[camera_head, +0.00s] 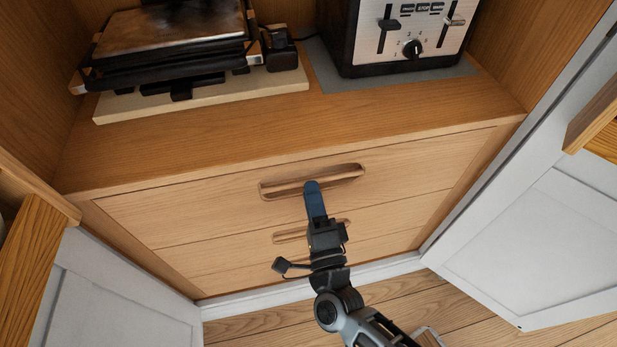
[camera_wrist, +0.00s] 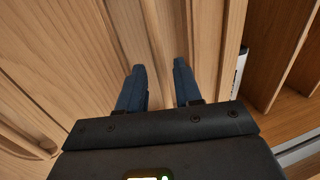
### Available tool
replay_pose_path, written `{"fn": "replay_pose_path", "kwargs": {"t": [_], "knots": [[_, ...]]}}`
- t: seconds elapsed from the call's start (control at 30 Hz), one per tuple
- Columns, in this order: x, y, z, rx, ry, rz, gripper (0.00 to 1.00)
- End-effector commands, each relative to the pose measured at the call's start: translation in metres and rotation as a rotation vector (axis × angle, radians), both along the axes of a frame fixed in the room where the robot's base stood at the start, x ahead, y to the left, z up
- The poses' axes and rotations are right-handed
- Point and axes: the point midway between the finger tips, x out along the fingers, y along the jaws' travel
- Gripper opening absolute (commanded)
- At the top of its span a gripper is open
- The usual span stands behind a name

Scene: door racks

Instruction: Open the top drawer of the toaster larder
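The top drawer (camera_head: 180,205) is a pale wooden front below the shelf, and it looks shut. Its handle (camera_head: 345,174) is a long recessed wooden slot near the top edge. My gripper (camera_head: 312,186) is in front of this handle, its blue fingertips at the slot's lower edge. In the wrist view, my gripper's two blue fingers (camera_wrist: 159,75) are apart, with bare wood showing between them. I cannot tell whether the fingertips touch the handle or reach inside it. My gripper hides part of the handle and the fronts below.
A lower drawer handle (camera_head: 290,236) sits partly behind my gripper. A toaster (camera_head: 400,40) and a black grill press (camera_head: 165,45) on a board stand on the shelf above. White cabinet doors stand open at the left (camera_head: 120,300) and right (camera_head: 540,240).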

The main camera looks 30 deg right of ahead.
Motion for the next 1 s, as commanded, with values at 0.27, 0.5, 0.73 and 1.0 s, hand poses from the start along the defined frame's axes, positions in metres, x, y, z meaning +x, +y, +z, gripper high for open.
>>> {"fn": "replay_pose_path", "kwargs": {"t": [0.27,0.5,0.73,1.0], "knots": [[0.030,-0.010,0.008,-0.001,0.000,0.000,0.34],[0.035,-0.011,0.008,-0.001,0.001,0.000,0.34],[0.034,-0.011,0.008,-0.001,0.001,0.001,0.23],[0.034,-0.011,0.008,-0.001,0.001,0.001,0.00]]}}
